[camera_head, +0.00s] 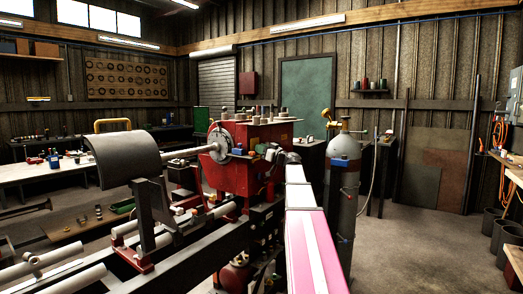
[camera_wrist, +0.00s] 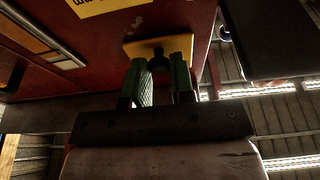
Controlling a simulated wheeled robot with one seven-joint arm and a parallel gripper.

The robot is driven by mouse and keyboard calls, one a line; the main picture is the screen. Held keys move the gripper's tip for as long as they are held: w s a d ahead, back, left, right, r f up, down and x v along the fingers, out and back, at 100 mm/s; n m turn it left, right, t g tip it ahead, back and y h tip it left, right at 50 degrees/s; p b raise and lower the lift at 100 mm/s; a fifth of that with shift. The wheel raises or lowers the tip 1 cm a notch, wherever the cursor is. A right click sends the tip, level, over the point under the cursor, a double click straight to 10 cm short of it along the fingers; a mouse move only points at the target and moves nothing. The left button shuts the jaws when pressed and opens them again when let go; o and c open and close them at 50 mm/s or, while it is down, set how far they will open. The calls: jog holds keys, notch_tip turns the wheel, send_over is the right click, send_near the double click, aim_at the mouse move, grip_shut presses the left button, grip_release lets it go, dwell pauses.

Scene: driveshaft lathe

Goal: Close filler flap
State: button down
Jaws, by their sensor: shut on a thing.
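In the wrist view, a small yellow plate (camera_wrist: 136,48), which looks like the filler flap, is at the red lathe housing (camera_wrist: 95,75). My gripper (camera_wrist: 161,72) has its two green fingers on either side of a dark knob (camera_wrist: 159,61) at this plate, and is shut on it. The fingers hide part of the plate, and I cannot tell how far the flap stands open. In the head view, my gripper (camera_head: 270,152) is at the right side of the red headstock (camera_head: 236,140). The flap is too small to make out there.
A curved dark guard (camera_head: 125,155) with a yellow handle stands at the left. A grey gas cylinder (camera_head: 343,185) stands close to the right of my arm. Several bottles and cans stand on top of the headstock.

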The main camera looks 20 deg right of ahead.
jog(key=c, duration=1)
grip_release()
jog(key=v, duration=1.1)
jog(key=shift+a, duration=0.1)
